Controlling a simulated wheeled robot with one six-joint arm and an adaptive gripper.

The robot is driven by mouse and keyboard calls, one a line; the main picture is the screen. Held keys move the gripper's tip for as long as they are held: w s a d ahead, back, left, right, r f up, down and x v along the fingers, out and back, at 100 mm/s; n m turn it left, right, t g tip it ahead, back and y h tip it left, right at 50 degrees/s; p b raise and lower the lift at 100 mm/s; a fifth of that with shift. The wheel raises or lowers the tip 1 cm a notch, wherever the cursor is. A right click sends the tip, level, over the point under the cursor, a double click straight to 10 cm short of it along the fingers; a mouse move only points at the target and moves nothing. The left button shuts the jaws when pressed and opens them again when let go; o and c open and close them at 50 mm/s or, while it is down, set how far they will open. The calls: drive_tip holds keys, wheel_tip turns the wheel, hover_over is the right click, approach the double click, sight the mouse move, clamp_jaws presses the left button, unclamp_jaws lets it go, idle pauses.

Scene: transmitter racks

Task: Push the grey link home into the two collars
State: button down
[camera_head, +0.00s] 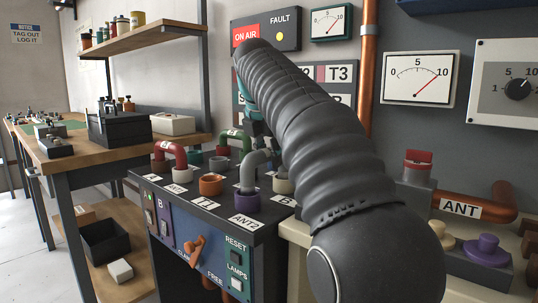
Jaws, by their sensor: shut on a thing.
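The grey link (248,174) is an upside-down U at the right of the dark patch panel. Its left leg stands at the mauve collar (246,204) behind the ANT2 label. Its right end is over the cream collar (283,185) near the B label. I cannot tell how deep either leg sits. My gripper (258,144), partly hidden behind my dark ribbed arm, is shut on the link from above. The fingertips are hard to make out.
A red link (172,152) and a green link (236,136) stand on the same panel, near an empty orange collar (210,185). An orange handle (197,252) is on the panel front. A wooden bench (75,158) stands left; a copper pipe marked ANT (468,208) is right.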

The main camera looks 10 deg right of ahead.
drive_tip(key=shift+f+b, duration=0.55)
drive_tip(key=shift+f, duration=0.4)
drive_tip(key=c, duration=0.8)
unclamp_jaws()
drive_tip(key=shift+o, duration=0.2)
drive_tip(key=shift+v, duration=3.75)
